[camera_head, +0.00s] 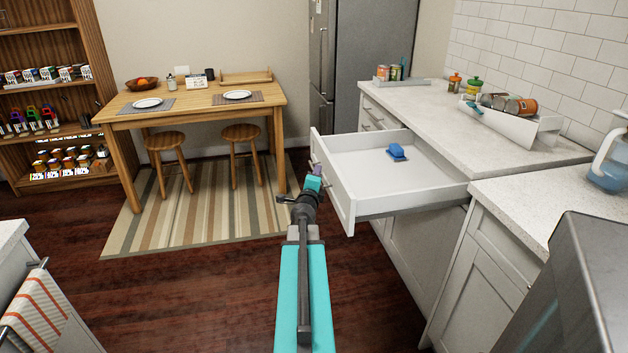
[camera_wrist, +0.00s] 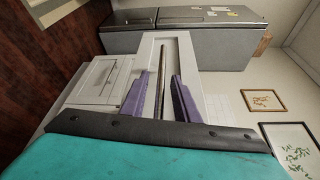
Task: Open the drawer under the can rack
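The white drawer (camera_head: 343,190) under the counter is pulled far out, and its inside shows. A blue object (camera_head: 397,152) lies in it. The white can rack (camera_head: 510,124) stands on the counter above and behind the drawer, with several cans lying in it. My gripper (camera_head: 313,177) is at the outer side of the drawer front. In the wrist view, the purple fingers of my gripper (camera_wrist: 160,90) stand apart, one on each side of the bar handle (camera_wrist: 162,70), with gaps visible beside the bar. The drawer front (camera_wrist: 187,48) lies behind it.
The counter (camera_head: 420,105) holds a tray of cans (camera_head: 390,74) and small jars (camera_head: 455,82). A lower cabinet (camera_head: 485,270) stands at the near right. A wooden table (camera_head: 195,105) with stools is at the back left. The wood floor (camera_head: 190,290) left of my arm is clear.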

